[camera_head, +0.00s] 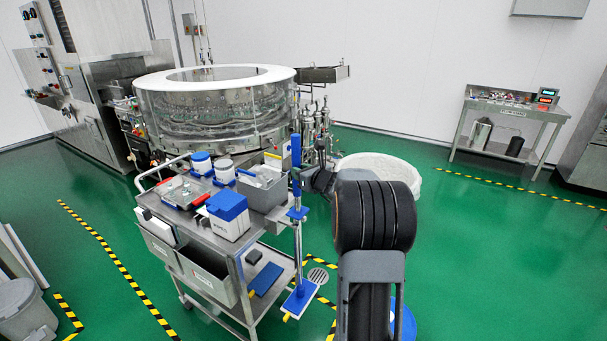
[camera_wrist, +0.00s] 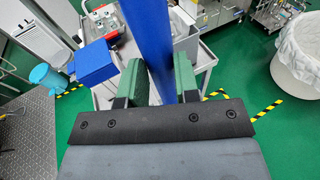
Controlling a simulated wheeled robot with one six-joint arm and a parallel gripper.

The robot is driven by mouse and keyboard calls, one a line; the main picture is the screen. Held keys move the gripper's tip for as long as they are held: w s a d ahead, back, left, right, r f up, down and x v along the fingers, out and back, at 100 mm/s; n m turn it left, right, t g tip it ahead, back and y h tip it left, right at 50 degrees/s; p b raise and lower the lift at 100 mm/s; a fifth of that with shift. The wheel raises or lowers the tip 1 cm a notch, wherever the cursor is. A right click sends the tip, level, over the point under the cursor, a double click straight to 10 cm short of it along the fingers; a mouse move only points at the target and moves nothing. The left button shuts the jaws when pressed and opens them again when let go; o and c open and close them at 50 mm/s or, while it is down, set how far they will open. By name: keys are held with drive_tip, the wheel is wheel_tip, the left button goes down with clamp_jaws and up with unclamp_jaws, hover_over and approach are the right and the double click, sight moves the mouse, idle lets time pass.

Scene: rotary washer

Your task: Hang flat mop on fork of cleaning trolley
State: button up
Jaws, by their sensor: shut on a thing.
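The flat mop (camera_head: 296,152) stands nearly upright at the right end of the cleaning trolley (camera_head: 238,267). It has a blue upper handle, a metal pole and a blue flat head (camera_head: 300,297) low beside the trolley's lower shelf. My gripper (camera_head: 306,180) is at the upper pole. In the wrist view my gripper (camera_wrist: 159,78) has its green fingers shut around the blue handle (camera_wrist: 149,35), with the trolley top (camera_wrist: 205,62) behind. I cannot make out the fork, or whether the mop touches it or the floor.
Blue-and-white boxes (camera_head: 228,213) and a grey bin (camera_head: 262,185) are on the trolley top. A rotary washer (camera_head: 215,105) stands behind it. A white-lined round bin (camera_head: 385,168) is behind my arm. Green floor is free at right.

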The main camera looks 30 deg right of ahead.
drive_tip(key=shift+w+a, duration=0.1)
drive_tip(key=shift+w, duration=0.05)
drive_tip(key=shift+w+a+r+b, duration=0.1)
drive_tip(key=shift+w+a+b, duration=0.25)
drive_tip(key=shift+w, duration=0.5)
drive_tip(key=shift+w+a+b, duration=0.1)
drive_tip(key=shift+w+a, duration=0.4)
drive_tip(key=shift+w, duration=0.3)
drive_tip(key=shift+b, duration=0.3)
drive_tip(key=shift+f+b, duration=1.1)
drive_tip(key=shift+f, duration=0.25)
drive_tip(key=shift+f+b, duration=0.3)
drive_tip(key=shift+b, duration=0.35)
